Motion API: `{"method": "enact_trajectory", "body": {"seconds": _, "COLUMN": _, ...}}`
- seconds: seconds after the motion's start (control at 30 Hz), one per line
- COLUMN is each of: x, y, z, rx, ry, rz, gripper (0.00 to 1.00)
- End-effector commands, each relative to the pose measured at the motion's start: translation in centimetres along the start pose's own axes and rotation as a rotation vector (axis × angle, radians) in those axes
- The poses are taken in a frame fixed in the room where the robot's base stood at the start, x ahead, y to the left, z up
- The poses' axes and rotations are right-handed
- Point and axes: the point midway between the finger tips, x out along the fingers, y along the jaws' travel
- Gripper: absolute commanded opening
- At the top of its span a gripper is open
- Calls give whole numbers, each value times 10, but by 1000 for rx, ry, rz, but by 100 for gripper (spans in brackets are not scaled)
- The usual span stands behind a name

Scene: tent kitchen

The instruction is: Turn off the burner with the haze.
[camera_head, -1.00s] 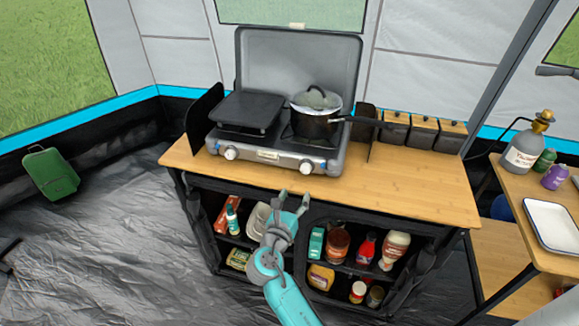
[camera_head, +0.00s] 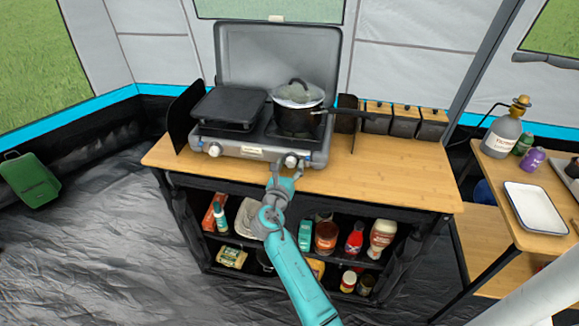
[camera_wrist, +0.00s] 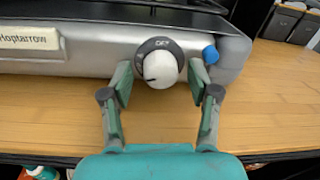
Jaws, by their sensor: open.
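A grey two-burner camp stove (camera_head: 247,151) stands on the wooden counter with its lid up. Its left burner carries a flat black griddle (camera_head: 229,105). Its right burner carries a dark pot with a glass lid (camera_head: 298,109); a pale haze shows at the pot's lid. The stove has a left knob (camera_head: 214,150) and a right knob (camera_head: 291,160), both white. My gripper (camera_head: 284,168) is open just in front of the right knob. In the wrist view the right knob (camera_wrist: 159,68) sits between the two fingertips (camera_wrist: 160,85), under an OFF label, its dark mark pointing lower left. Contact cannot be told.
A blue cap (camera_wrist: 210,54) sits right of the knob. Black windscreens flank the stove, and the pot handle points right toward dark canisters (camera_head: 405,122). The counter's right part (camera_head: 400,180) is clear. Shelves below hold bottles and jars. A side table holds a white tray (camera_head: 537,213).

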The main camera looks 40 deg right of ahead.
Motion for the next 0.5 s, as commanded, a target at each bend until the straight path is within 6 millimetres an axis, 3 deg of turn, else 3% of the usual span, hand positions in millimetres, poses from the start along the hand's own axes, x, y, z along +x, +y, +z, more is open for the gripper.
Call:
{"method": "enact_trajectory", "body": {"seconds": 0.2, "x": 0, "y": 0, "z": 0, "rx": 0, "ry": 0, "rz": 0, "gripper": 58}}
{"method": "enact_trajectory", "body": {"seconds": 0.43, "x": 0, "y": 0, "z": 0, "rx": 0, "ry": 0, "rz": 0, "gripper": 1}}
{"method": "enact_trajectory", "body": {"seconds": 0.5, "x": 0, "y": 0, "z": 0, "rx": 0, "ry": 0, "rz": 0, "gripper": 0}}
